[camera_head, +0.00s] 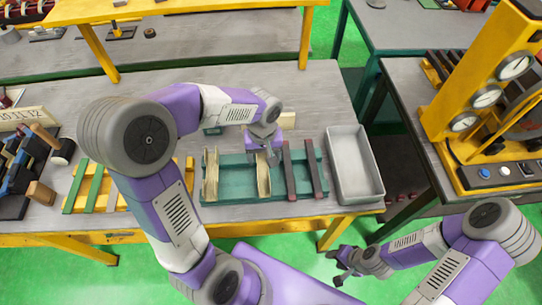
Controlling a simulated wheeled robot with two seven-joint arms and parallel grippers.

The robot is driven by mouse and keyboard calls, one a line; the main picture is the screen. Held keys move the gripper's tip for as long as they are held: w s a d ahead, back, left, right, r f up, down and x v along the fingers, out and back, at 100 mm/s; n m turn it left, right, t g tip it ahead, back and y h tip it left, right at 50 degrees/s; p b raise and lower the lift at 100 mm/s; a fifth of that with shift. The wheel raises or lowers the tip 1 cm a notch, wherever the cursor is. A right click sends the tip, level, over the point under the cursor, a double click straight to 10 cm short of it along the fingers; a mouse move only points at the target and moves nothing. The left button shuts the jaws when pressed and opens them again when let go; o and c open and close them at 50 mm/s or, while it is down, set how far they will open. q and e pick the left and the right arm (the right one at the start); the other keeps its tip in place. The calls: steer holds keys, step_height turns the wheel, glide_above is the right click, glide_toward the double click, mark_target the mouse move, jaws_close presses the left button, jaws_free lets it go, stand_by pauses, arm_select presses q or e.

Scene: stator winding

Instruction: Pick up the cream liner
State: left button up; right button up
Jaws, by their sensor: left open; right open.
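My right gripper (343,268) is open and empty, low over the green floor in front of the table.
Two dark bars (288,172) lie across the rack to the right of the liner. A grey empty bin (348,155) stands right of the rack. A yellow frame with green strips (88,190) lies left. A yellow gauge machine (490,100) stands far right.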

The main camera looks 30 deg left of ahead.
mark_target(263, 173)
arm_select(q)
steer(key=f, duration=0.3)
steer(key=f+b, duration=0.1)
steer(key=f, duration=0.3)
steer(key=shift+s+a+f+b, duration=0.1)
steer(key=shift+s+a+b, duration=0.1)
steer(key=shift+b, duration=0.1)
steer(key=c, duration=0.9)
